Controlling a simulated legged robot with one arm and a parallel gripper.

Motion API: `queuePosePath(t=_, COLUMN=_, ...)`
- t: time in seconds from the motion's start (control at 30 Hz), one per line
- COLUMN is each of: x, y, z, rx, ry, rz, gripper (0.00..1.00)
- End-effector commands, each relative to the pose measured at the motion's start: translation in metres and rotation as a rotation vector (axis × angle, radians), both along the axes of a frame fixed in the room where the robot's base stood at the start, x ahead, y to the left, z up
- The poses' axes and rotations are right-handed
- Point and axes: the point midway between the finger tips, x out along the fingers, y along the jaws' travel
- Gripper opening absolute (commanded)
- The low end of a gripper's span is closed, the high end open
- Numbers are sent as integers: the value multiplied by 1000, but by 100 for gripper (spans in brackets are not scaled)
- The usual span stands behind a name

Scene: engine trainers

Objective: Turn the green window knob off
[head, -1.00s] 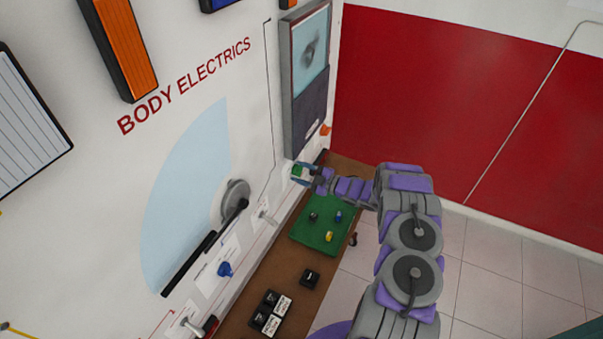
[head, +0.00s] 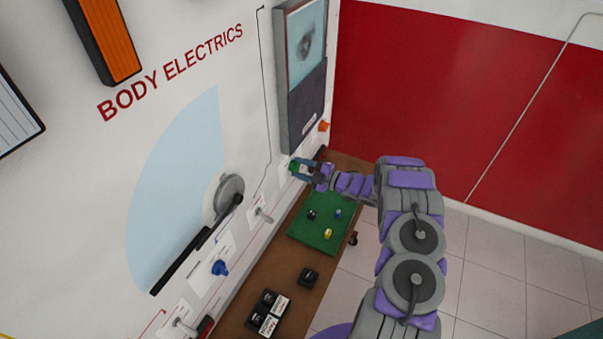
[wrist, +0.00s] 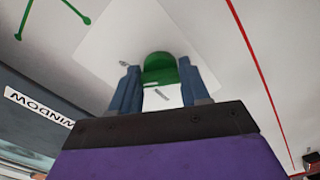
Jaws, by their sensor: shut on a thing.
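The green window knob (wrist: 160,70) is in the middle of the wrist view, in front of a white plate (wrist: 112,40) on the panel. My gripper (wrist: 160,82) has one blue-grey finger on each side of the knob and is shut on it. In the head view the knob (head: 294,166) is a small green patch at the panel below the window display, and my gripper (head: 300,169) reaches it from the right. The fingers hide part of the knob, so its exact turn angle is hard to tell.
The window display (head: 304,80) stands out from the panel above my gripper. A brown shelf (head: 244,296) runs below, with a green mat (head: 318,238) holding small coloured pieces. A blue knob (head: 219,268) and a wiper arm (head: 190,252) are to the left.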

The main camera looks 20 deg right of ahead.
Motion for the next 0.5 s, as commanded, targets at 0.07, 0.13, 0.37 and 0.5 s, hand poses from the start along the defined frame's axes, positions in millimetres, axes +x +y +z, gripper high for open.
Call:
queuePosePath(t=0.07, x=0, y=1, z=-6, rx=-55, ry=-40, rz=2, gripper=15)
queuePosePath(t=0.13, x=-1, y=1, z=-7, rx=-102, ry=-77, rz=4, gripper=15)
queuePosePath(t=0.37, x=0, y=2, z=-6, rx=-250, ry=-191, rz=5, gripper=15)
queuePosePath(t=0.5, x=-1, y=2, z=-7, rx=-320, ry=-245, rz=4, gripper=15)
